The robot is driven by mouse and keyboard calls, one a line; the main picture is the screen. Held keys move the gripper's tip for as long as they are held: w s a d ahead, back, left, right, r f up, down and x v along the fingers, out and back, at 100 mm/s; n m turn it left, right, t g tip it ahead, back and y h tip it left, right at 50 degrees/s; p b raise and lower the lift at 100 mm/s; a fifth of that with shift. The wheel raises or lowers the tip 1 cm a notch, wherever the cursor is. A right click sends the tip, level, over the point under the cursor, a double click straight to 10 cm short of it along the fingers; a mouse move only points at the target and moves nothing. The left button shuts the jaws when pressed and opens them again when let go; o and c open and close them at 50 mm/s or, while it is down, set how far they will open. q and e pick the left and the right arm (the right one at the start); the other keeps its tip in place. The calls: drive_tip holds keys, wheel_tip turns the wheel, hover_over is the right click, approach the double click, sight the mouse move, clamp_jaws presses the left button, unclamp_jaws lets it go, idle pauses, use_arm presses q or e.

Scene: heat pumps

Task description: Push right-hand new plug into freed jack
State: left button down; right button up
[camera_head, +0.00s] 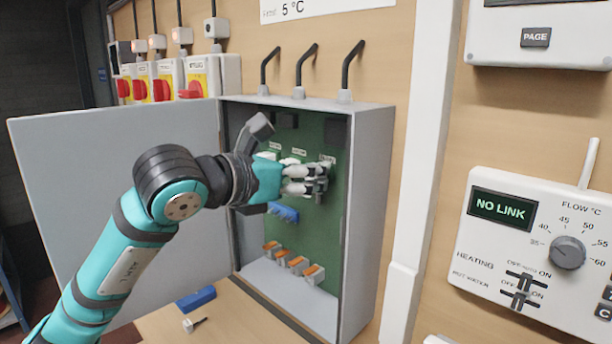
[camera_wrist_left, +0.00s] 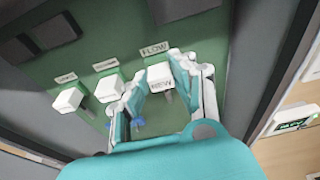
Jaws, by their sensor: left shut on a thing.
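My left gripper (camera_head: 318,180) is inside the grey cabinet, in front of the green board (camera_head: 292,232). In the left wrist view, its fingers (camera_wrist_left: 160,92) are closed on both sides of a white plug marked NEW (camera_wrist_left: 162,82), just below the FLOW label (camera_wrist_left: 155,47). The plug is at the board; how deep it sits in the jack there is hidden by the plug and fingers. Two more white plugs, a middle one (camera_wrist_left: 107,88) and a left one (camera_wrist_left: 67,101), sit on the board under their own labels. My right gripper is not in view.
The cabinet door (camera_head: 110,180) stands open to the left; the side wall (camera_head: 370,220) is close on the right. A blue part (camera_head: 284,212) and several orange-topped connectors (camera_head: 295,262) are below. A blue block (camera_head: 196,298) and small plug (camera_head: 190,325) lie outside. The controller display (camera_head: 502,208) reads NO LINK.

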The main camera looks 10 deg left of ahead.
use_arm(q)
drive_tip(key=shift+w+d, duration=0.1)
drive_tip(key=shift+w, duration=0.05)
idle(0.6)
drive_tip(key=c, duration=1.3)
unclamp_jaws()
drive_tip(key=shift+r, duration=0.1)
drive_tip(key=shift+o, duration=0.5)
drive_tip(key=shift+w+d, duration=0.1)
drive_tip(key=f+b+v, duration=0.1)
drive_tip(key=b+v, duration=0.1)
drive_tip(key=v, duration=0.5)
drive_tip(key=f+b+v, duration=0.1)
drive_tip(key=b+v, duration=0.2)
drive_tip(key=v, duration=0.4)
drive_tip(key=shift+s+f+b, duration=0.2)
drive_tip(key=shift+f+b, duration=0.1)
drive_tip(key=shift+f, duration=0.15)
